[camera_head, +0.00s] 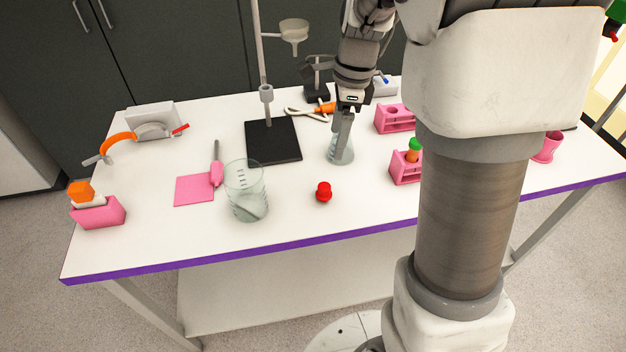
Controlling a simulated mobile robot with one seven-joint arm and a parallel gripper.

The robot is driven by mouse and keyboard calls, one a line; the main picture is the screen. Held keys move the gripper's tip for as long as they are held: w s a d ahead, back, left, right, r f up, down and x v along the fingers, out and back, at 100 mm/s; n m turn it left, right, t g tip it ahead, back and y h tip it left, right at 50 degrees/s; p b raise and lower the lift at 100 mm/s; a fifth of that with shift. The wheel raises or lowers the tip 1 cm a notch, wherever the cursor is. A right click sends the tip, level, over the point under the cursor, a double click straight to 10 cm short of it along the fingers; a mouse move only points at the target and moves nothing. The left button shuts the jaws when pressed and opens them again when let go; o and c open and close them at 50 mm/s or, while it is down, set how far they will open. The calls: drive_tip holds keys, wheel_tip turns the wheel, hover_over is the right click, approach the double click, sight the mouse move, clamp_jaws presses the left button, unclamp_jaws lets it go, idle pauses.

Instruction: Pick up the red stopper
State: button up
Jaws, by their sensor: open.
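The red stopper (324,191) stands alone on the white table, near its front edge and right of a glass beaker. My gripper (342,132) points down behind the stopper, over a small glass flask (341,153), and is apart from the stopper. The fingers overlap the flask's neck in this view, and I cannot tell whether they touch it. The gap between the fingers is hard to see.
The glass beaker (246,192) stands left of the stopper. A black stand base (272,142) with a rod is behind. Pink racks (404,172) are to the right, partly hidden by my arm. The table (290,215) is bare around the stopper.

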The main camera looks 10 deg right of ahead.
drive_tip(key=b, duration=0.1)
hover_over(324, 186)
drive_tip(key=d, duration=0.1)
drive_tip(key=f, duration=1.1)
drive_tip(key=shift+s+f, duration=0.3)
drive_tip(key=shift+s, duration=0.05)
drive_tip(key=shift+w+a+f+b, duration=0.1)
drive_tip(key=shift+a+f+b, duration=0.05)
drive_tip(key=shift+f, duration=0.8)
drive_tip(key=shift+w+a+f+b, duration=0.15)
drive_tip(key=shift+f, duration=0.8)
drive_tip(key=shift+w+a+f+b, duration=0.1)
drive_tip(key=shift+a+f+b, duration=0.05)
drive_tip(key=shift+f, duration=0.8)
clamp_jaws()
drive_tip(key=shift+r, duration=0.2)
